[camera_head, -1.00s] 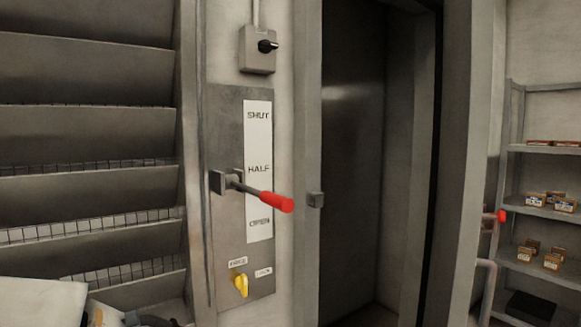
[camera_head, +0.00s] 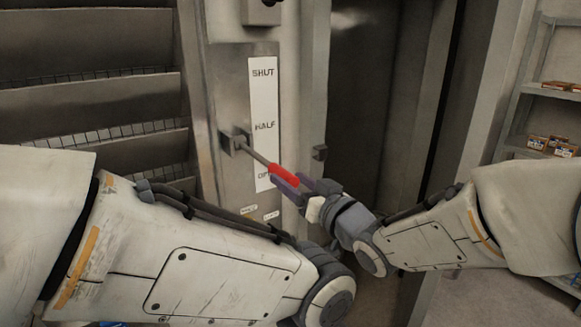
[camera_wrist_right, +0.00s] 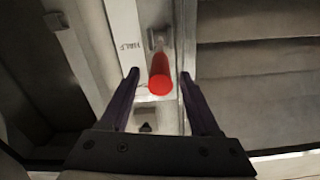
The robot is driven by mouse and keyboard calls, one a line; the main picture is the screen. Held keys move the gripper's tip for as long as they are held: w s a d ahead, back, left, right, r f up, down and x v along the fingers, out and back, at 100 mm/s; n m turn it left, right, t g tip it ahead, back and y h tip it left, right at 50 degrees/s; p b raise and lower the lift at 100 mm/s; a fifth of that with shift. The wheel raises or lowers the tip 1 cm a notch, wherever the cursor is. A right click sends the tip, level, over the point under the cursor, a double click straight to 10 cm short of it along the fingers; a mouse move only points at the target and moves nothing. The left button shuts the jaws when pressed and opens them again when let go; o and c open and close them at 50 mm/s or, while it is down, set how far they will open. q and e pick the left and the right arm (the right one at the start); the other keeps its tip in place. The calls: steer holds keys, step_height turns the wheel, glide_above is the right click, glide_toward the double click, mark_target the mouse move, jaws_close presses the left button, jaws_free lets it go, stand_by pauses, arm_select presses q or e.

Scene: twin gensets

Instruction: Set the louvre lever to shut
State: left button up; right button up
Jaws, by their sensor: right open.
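The louvre lever (camera_head: 260,158) has a grey rod and a red grip (camera_head: 283,175). It sticks out of a metal wall plate (camera_head: 232,90) beside a white scale (camera_head: 263,100) marked SHUT, HALF and OPEN from top to bottom. The lever points down and right across the part between HALF and OPEN. My right gripper (camera_head: 296,187) is open at the red grip. In the right wrist view, the red grip (camera_wrist_right: 160,78) appears between the two open fingers (camera_wrist_right: 160,92), with gaps on both sides. My left arm crosses the lower left; its gripper is not seen.
Louvre slats (camera_head: 85,95) fill the wall at left. A small switch box (camera_head: 264,12) is above the plate. A dark doorway (camera_head: 365,100) is right of the lever, and a shelf with small boxes (camera_head: 540,143) stands far right.

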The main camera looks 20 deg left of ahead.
mark_target(283, 175)
steer(key=shift+p+x, duration=0.45)
steer(key=shift+x, duration=1.35)
jaws_close()
